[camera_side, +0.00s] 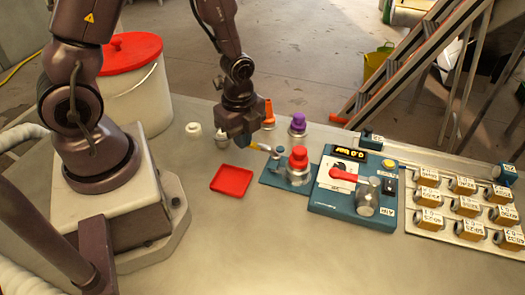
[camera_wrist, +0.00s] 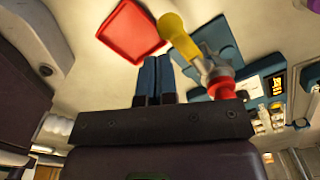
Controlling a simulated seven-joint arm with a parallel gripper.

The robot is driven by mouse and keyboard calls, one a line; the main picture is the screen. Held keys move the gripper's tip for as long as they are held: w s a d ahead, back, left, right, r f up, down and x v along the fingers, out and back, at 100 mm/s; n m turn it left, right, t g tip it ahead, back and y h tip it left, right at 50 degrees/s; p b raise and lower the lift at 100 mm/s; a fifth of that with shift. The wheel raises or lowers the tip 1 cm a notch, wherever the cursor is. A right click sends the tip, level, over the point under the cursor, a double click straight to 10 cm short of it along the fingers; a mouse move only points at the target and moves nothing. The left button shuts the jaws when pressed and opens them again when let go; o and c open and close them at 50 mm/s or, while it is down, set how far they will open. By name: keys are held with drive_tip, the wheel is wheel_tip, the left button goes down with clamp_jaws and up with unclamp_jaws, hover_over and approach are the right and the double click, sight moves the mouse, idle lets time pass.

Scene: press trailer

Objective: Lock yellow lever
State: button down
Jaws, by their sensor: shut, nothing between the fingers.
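The yellow lever (camera_side: 260,147) sticks out to the left from a grey clamp on a small teal base (camera_side: 271,177). In the wrist view the yellow lever (camera_wrist: 178,32) runs from a yellow knob down to the grey metal body. My gripper (camera_side: 243,141) is above the table at the lever's left end. In the wrist view its two blue fingers (camera_wrist: 156,80) are together and empty, just to the left of the lever. I cannot tell whether they touch it. A red-topped cylinder (camera_side: 298,158) stands on the same base.
A red square tray (camera_side: 232,180) lies to the left of the base. Several labelled blocks sit on a rack (camera_side: 430,186) farther right. Orange (camera_side: 269,112) and purple (camera_side: 298,123) pieces stand behind.

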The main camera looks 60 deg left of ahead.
drive_tip(key=shift+f, duration=0.85)
drive_tip(key=shift+s+d, duration=0.35)
drive_tip(key=shift+s, duration=0.05)
wheel_tip(320, 180, up, 10)
idle(0.4)
drive_tip(key=shift+w+a, duration=0.1)
drive_tip(key=s+d+r+n+t, duration=0.1)
drive_tip(key=s+r+n+t, duration=0.1)
drive_tip(key=r+n, duration=0.5)
drive_tip(key=s+d+r+n+t, duration=0.1)
drive_tip(key=s+r+n+t, duration=0.2)
drive_tip(key=r+n, duration=0.5)
wheel_tip(320, 180, up, 3)
drive_tip(key=shift+s+d+r+t, duration=0.15)
drive_tip(key=shift+s+d+t, duration=0.15)
drive_tip(key=shift+s, duration=0.4)
